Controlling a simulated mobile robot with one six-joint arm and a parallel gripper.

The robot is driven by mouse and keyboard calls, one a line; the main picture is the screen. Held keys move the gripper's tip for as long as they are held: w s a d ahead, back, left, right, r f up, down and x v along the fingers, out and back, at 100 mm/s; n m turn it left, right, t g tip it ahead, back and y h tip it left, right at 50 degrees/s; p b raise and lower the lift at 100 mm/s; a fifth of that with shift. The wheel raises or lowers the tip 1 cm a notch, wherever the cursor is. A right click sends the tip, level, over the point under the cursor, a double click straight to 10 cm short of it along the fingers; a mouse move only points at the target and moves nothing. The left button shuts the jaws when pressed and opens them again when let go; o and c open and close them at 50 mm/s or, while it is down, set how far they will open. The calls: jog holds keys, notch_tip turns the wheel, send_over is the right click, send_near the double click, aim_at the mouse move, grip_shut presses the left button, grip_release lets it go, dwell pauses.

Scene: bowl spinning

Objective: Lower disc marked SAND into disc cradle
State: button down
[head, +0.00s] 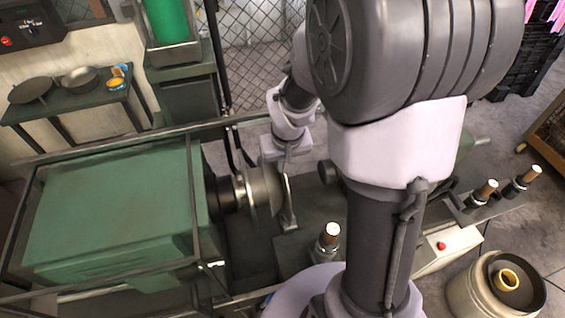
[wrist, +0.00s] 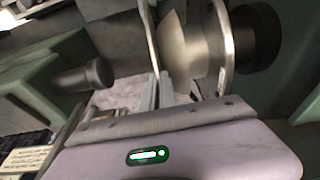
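A thin grey disc (head: 287,195) stands nearly edge-on below my gripper (head: 282,158) in the head view. In the wrist view the disc's edge (wrist: 148,35) runs down between the two fingers of my gripper (wrist: 158,92), which appear shut on it. No SAND marking can be read. The disc is beside a rounded metal form (head: 263,190), which also shows in the wrist view (wrist: 185,45). A small metal foot (head: 289,224) is at the disc's lower end; I cannot tell whether it belongs to the cradle or whether they touch.
The green machine housing (head: 110,210) lies left of the form, with a rail around it. A dark tailstock end (head: 328,172) is close on the right, also in the wrist view (wrist: 95,74). A round drum (head: 500,290) is at lower right.

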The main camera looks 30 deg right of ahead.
jog(key=shift+f+b, duration=0.4)
jog(key=shift+f, duration=0.05)
jog(key=c, duration=1.6)
grip_release()
jog(key=p+v, duration=0.5)
jog(key=v, duration=1.2)
jog(key=shift+r, duration=0.15)
